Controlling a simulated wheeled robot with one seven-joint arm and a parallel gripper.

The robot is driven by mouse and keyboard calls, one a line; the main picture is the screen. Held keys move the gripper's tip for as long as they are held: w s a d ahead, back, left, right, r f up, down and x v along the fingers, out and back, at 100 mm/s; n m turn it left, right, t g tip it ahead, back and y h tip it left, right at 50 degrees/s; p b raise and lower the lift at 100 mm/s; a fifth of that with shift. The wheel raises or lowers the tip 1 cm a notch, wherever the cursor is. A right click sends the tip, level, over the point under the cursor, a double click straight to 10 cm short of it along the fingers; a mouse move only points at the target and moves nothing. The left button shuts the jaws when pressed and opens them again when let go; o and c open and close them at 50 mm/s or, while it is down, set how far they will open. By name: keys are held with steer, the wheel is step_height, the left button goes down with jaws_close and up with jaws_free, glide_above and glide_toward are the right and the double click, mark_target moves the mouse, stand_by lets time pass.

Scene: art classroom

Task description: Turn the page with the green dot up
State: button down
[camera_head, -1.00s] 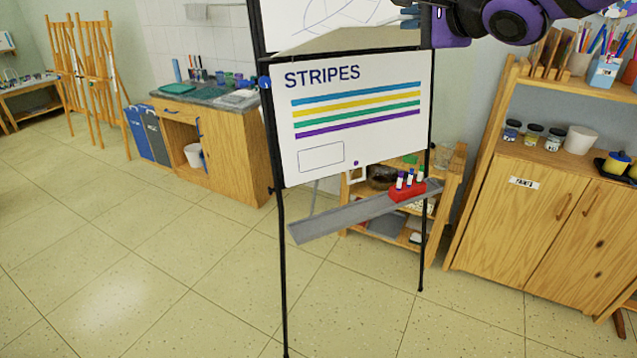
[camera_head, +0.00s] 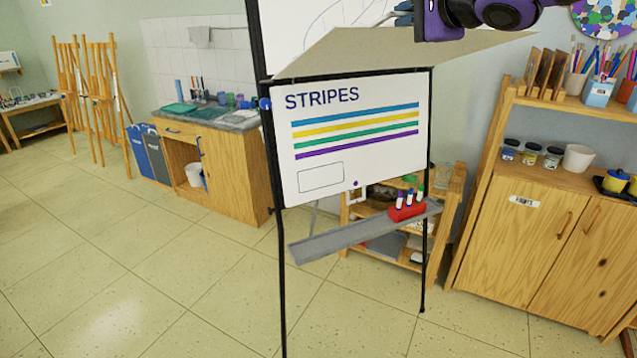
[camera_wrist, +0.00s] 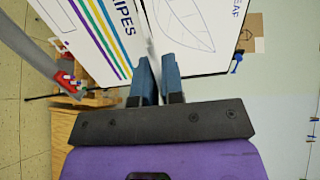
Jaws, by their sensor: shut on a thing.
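A flip chart on a black stand carries a page headed STRIPES (camera_head: 355,140), with blue, yellow, green and purple bars and a purple dot at its bottom edge. Above it, a page with a leaf drawing (camera_head: 325,25) is lifted, its lower part bent out toward me and its plain underside showing. In the wrist view the leaf page (camera_wrist: 205,30) is to the right and STRIPES is to the left. My gripper (camera_head: 404,12) is shut on the lifted page near its lower edge; its blue fingers (camera_wrist: 158,65) show in the wrist view. I see no green dot.
A grey tray (camera_head: 340,240) below the chart holds a red marker holder (camera_head: 407,210). A wooden shelf (camera_head: 450,215) stands behind, a wooden cabinet (camera_head: 535,240) at right, and a sink counter (camera_head: 235,165) at left. The floor in front is clear.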

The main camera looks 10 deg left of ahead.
steer(key=shift+w+a+r, duration=0.2)
steer(key=shift+w+r, duration=0.1)
steer(key=shift+r, duration=0.45)
steer(key=shift+w+a+r, duration=0.25)
steer(key=shift+r, duration=0.55)
steer(key=shift+w+a+r, duration=0.2)
steer(key=shift+w+r, duration=0.1)
steer(key=shift+r, duration=0.45)
